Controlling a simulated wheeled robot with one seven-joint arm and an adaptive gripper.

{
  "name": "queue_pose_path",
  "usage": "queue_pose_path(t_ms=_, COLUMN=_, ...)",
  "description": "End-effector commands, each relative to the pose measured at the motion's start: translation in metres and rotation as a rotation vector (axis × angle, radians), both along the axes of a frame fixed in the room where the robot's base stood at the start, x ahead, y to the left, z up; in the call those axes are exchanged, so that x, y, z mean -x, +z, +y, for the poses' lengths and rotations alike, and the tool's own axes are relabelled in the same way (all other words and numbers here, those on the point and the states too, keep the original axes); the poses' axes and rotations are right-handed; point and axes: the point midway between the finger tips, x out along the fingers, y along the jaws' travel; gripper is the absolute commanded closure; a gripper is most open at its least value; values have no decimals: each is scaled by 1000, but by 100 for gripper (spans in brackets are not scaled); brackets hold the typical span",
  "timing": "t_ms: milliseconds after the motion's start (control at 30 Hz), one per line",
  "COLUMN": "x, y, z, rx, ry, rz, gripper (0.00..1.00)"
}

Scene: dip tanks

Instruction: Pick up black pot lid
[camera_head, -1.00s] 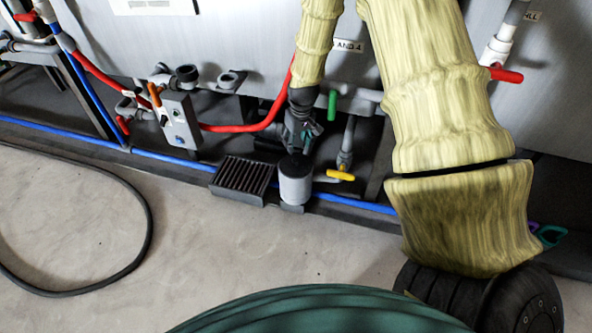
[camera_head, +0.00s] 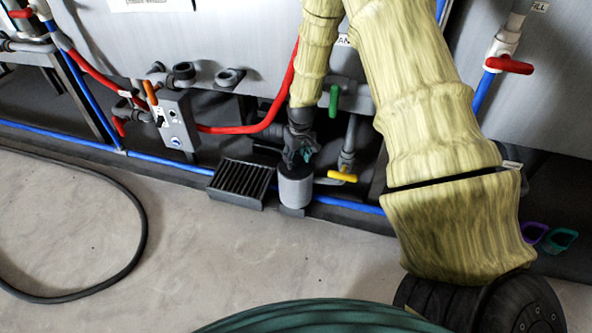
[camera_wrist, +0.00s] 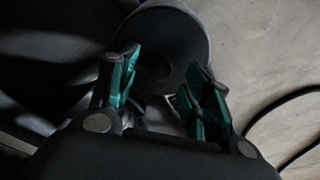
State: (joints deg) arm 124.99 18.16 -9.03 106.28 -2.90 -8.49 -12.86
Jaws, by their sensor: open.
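A small grey cylindrical pot (camera_head: 295,192) stands on the dark ledge at the foot of the tank. Its black lid is mostly hidden behind my gripper (camera_head: 302,156) in the head view. In the wrist view the black pot lid (camera_wrist: 182,32) is a dark round disc with a darker round middle. My gripper (camera_wrist: 163,76) is open, with its teal-padded fingers spread to either side of that middle. It is just above the lid; I cannot tell whether the fingers touch it.
A black ribbed grate (camera_head: 241,182) sits just left of the pot. A yellow-handled valve (camera_head: 342,176) is close on its right, and a green handle (camera_head: 333,101) is above. A red hose (camera_head: 240,128) runs behind.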

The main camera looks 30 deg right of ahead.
Motion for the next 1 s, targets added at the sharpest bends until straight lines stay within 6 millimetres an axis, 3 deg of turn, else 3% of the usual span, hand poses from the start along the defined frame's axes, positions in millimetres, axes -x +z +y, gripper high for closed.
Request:
queue_pose_path(t_ms=33, x=-1, y=-12, z=0, rx=0, ry=0, rz=1, gripper=51)
queue_pose_path(t_ms=100, x=-2, y=-16, z=0, rx=0, ry=0, rz=1, gripper=51)
queue_pose_path(t_ms=367, x=-2, y=-17, z=0, rx=0, ry=0, rz=0, gripper=51)
queue_pose_path(t_ms=667, x=-2, y=-17, z=0, rx=0, ry=0, rz=0, gripper=100)
queue_pose_path(t_ms=1000, x=-3, y=-14, z=0, rx=0, ry=0, rz=0, gripper=100)
